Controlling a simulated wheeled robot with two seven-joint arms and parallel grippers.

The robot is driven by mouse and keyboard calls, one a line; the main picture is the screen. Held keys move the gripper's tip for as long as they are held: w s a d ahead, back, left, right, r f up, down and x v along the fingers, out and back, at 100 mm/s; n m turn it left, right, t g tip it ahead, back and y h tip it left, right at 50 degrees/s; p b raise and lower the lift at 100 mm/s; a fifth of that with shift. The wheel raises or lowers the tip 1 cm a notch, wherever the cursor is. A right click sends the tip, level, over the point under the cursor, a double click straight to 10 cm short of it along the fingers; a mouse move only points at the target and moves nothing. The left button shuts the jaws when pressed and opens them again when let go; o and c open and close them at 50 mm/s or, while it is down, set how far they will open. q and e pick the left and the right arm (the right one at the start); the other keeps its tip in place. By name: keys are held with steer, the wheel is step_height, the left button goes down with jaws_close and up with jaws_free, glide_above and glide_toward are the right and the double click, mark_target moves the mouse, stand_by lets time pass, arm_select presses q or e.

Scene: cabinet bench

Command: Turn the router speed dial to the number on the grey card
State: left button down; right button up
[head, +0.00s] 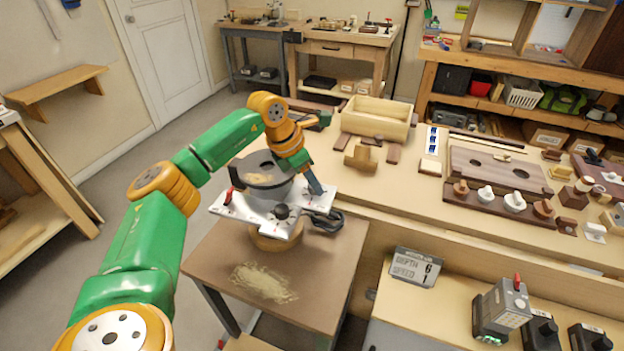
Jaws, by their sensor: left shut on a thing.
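The router (265,180) stands on the small brown table, with a grey round body and a white plate. A black knob (282,211) shows on the front of the plate, with small dark marks near it. My left gripper (316,189) reaches down to the right part of the plate, shut on what appears to be the speed dial. The fingers hide that dial, so its setting cannot be read. The grey card (414,268) on the right reads DEPTH 6 and SPEED 1. My right gripper is not in view.
A black cable or handle (326,221) lies at the plate's right edge. Wood dust (264,283) lies on the brown table (215,262). The long bench (405,195) behind holds a wooden box (377,117) and several knobs. A grey device (502,310) stands at the lower right.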

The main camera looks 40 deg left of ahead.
arm_select(q)
steer(key=c, duration=0.5)
jaws_free()
steer(key=shift+r, duration=0.1)
